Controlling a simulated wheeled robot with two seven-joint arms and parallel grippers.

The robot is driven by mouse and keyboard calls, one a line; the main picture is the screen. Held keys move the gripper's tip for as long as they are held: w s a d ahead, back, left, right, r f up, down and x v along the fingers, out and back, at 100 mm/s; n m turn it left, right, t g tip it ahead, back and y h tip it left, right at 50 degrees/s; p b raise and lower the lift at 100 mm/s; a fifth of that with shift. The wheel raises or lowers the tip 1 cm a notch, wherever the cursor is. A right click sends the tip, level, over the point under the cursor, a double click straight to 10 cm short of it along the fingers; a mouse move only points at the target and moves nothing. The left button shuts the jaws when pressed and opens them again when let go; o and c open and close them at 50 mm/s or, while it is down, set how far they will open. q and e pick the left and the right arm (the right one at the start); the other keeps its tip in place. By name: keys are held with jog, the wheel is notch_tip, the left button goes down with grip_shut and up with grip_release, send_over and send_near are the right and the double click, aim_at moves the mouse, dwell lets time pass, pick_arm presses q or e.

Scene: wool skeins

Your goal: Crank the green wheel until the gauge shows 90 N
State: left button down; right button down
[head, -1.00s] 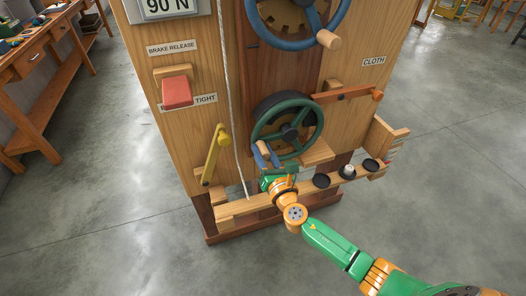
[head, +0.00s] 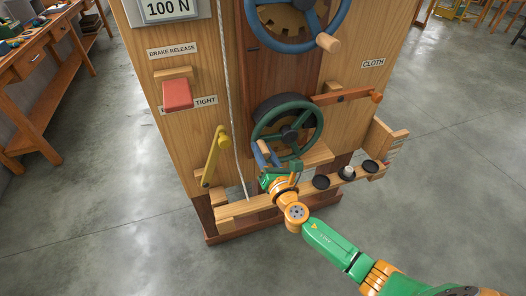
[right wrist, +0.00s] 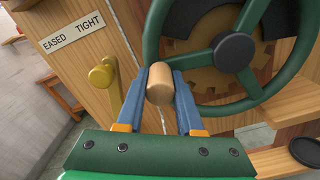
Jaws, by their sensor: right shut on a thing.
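The green wheel (head: 287,131) is mounted low on the wooden cabinet's front, and it also shows in the right wrist view (right wrist: 211,90). My right gripper (head: 268,158) is at the wheel's lower left. In the right wrist view its blue fingers (right wrist: 160,88) are shut on the wheel's wooden crank handle (right wrist: 160,84). The gauge (head: 169,10), at the top left of the cabinet, is cut off by the frame edge and reads 100 N. My left gripper is not in view.
A red block (head: 177,95) sits under the BRAKE RELEASE label. A yellow lever (head: 211,158) is left of the green wheel. Open floor surrounds the cabinet.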

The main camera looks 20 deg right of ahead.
jog(key=c, duration=0.5)
grip_release()
jog(key=shift+r, duration=0.1)
jog(key=shift+c, duration=0.2)
jog(key=s, duration=0.7)
jog(key=shift+s+d, duration=0.1)
jog(key=shift+d, duration=0.05)
